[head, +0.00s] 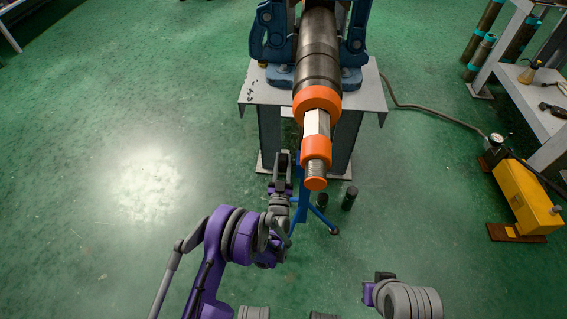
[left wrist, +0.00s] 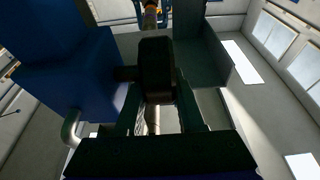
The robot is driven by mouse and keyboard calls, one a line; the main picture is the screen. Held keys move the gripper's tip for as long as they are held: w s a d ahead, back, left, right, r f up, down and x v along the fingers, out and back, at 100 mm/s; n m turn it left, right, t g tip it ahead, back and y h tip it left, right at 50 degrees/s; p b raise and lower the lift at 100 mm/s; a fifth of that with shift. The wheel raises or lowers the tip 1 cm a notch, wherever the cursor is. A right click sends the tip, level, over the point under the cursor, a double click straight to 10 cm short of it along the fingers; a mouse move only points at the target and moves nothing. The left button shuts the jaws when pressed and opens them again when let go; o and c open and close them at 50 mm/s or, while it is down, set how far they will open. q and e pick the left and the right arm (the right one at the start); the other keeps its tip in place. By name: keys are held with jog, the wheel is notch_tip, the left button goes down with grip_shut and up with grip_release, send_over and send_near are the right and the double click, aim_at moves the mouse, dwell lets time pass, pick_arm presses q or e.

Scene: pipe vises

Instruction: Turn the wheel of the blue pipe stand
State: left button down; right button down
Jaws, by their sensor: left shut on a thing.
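The blue pipe stand (head: 303,203) stands on the floor under the end of the pipe, its post and splayed legs partly hidden by my left arm. My left gripper (head: 283,165) is at the upper part of the stand, just left of its post. It is shut on a part of the stand's wheel, which the gripper itself mostly hides. In the dark left wrist view, a dark block (left wrist: 157,68) sits between the fingers, and a large blue surface (left wrist: 65,62) fills the left side.
A thick pipe (head: 318,52) with orange collars and a threaded end lies in a blue vise (head: 271,30) on a grey table (head: 372,95). Dark cylinders (head: 349,198) stand beside the stand. A yellow pump (head: 527,197) is at right. The left floor is clear.

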pick_arm(q)
jog(key=shift+s+f+t, duration=0.15)
jog(key=shift+s+t, duration=0.05)
jog(key=shift+t, duration=1.4)
jog(key=c, duration=0.5)
grip_release()
jog(key=p+v, duration=0.1)
jog(key=v, duration=0.9)
jog(key=shift+s+f, duration=0.3)
